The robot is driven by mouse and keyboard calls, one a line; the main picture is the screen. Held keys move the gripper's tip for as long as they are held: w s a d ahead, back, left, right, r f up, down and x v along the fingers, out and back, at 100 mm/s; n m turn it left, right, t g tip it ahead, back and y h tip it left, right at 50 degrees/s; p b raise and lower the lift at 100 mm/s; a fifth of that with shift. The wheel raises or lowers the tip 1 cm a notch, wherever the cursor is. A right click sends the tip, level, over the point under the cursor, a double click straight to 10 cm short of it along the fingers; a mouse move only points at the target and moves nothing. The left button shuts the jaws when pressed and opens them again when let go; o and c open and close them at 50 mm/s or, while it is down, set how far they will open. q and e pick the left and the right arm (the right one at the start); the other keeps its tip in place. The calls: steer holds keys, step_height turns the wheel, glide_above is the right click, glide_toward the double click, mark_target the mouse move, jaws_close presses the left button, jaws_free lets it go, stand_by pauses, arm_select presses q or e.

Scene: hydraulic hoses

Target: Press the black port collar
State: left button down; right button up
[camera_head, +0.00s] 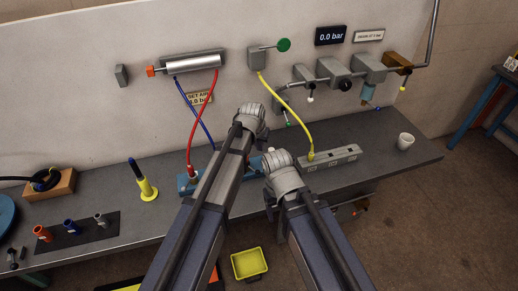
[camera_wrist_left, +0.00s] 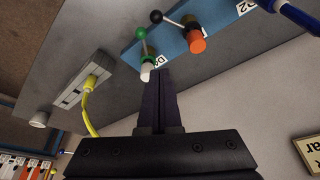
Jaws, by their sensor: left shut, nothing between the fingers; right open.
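My left gripper (camera_head: 252,118) is over the bench in the head view. Its dark fingers (camera_wrist_left: 160,95) are shut and empty in the left wrist view, their tips beside a white-tipped fitting (camera_wrist_left: 147,72) on the blue port block (camera_wrist_left: 172,40); contact cannot be told. The block carries a green-ball lever, a black-ball lever (camera_wrist_left: 156,16) and an orange fitting (camera_wrist_left: 197,43). In the head view the block (camera_head: 187,183) is partly covered. My right gripper (camera_head: 279,163) is open, lower right.
Red (camera_head: 192,135) and blue hoses hang from the cylinder (camera_head: 193,64) to the block. A yellow hose (camera_head: 292,115) runs to a grey strip (camera_head: 333,158). A white cup (camera_head: 405,141) stands at the right. A yellow bin (camera_head: 249,263) is on the floor.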

arm_select(q)
steer(key=f+b, duration=0.2)
steer(key=f, duration=0.1)
steer(key=f+b, duration=0.2)
steer(key=b, duration=0.1)
steer(key=s+f+b, duration=0.1)
steer(key=f+b, duration=0.1)
steer(key=f, duration=0.1)
steer(key=shift+s+a+f+b, duration=0.1)
steer(key=shift+a+f+b, duration=0.1)
steer(key=shift+f+b, duration=0.2)
steer(key=shift+s+a+m+h, duration=0.3)
steer(key=shift+s+a+m, duration=0.05)
steer(key=shift+m, duration=0.55)
steer(key=a+m, duration=0.1)
steer(key=m, duration=0.1)
steer(key=s+a+m+g+h, duration=0.1)
steer(key=a+m, duration=0.1)
steer(key=m, duration=0.1)
steer(key=s+a+m, duration=0.1)
steer(key=m, duration=0.1)
steer(key=shift+a+m+g+h, duration=0.3)
steer(key=shift+a+g+h, duration=0.05)
steer(key=shift+g+h, duration=0.05)
steer(key=shift+w, duration=0.15)
